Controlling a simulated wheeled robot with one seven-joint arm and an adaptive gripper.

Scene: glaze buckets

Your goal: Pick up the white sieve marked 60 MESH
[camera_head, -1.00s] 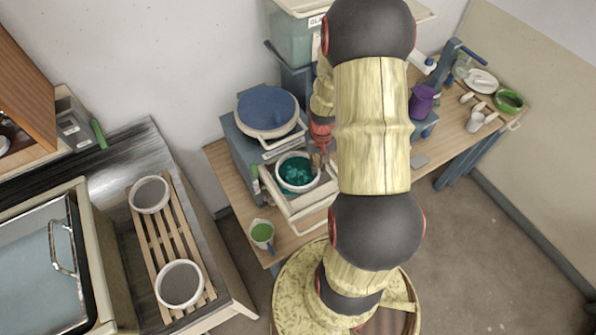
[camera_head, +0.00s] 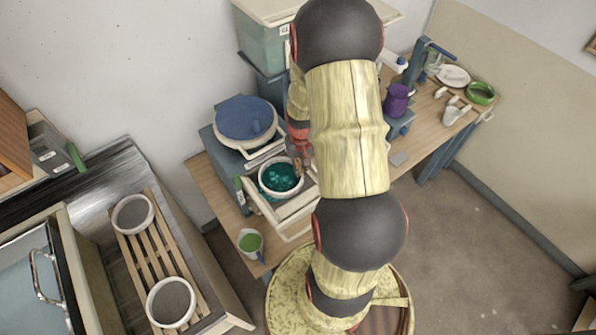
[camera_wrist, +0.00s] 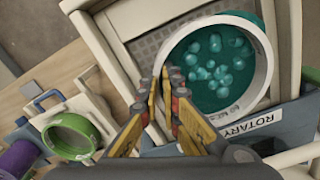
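A white round-rimmed sieve (camera_head: 281,179) with teal, lumpy glaze inside is at the pale frame of the blue machine. It also fills the upper right of the wrist view (camera_wrist: 262,75). In the head view my gripper (camera_head: 299,158) is partly behind my arm. I cannot tell whether the sieve is clear of its support.
Two white-rimmed grey-mesh sieves (camera_head: 133,214) (camera_head: 171,303) lie on a slatted rack (camera_head: 153,257) at left. A green-filled mug (camera_head: 250,243) stands in front of the machine. A panel labelled ROTARY (camera_wrist: 262,121) is near the fingers. A purple jug (camera_head: 397,99) and green ring (camera_head: 480,93) are farther right.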

